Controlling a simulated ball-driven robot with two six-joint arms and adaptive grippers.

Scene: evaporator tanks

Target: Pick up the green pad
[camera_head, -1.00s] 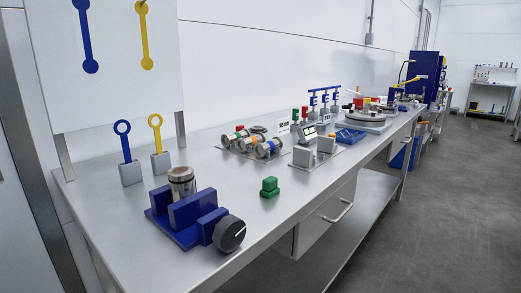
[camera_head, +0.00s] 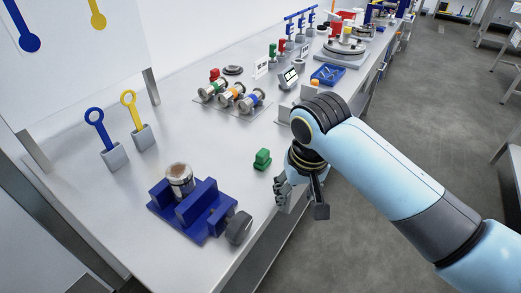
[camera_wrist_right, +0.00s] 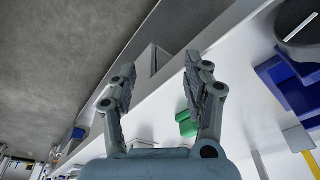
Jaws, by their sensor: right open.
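The green pad (camera_head: 262,159) is a small green block with a raised top, standing on the bench top near its front edge, right of the blue vise. It also shows in the right wrist view (camera_wrist_right: 187,124), partly hidden behind one finger. My right gripper (camera_head: 299,200) is beside the pad, to its right and nearer the bench edge, with nothing between its fingers. In the right wrist view my right gripper (camera_wrist_right: 160,85) has its two fingers spread apart and empty. The pad lies outside the gap, by the right-hand finger. My left gripper is not in view.
The blue vise (camera_head: 205,209) with a metal cylinder and black knob stands left of the pad. A blue ring tool (camera_head: 97,124) and a yellow one (camera_head: 131,108) stand in grey holders. Valve fittings (camera_head: 229,95) sit behind the pad. Bench top around the pad is clear.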

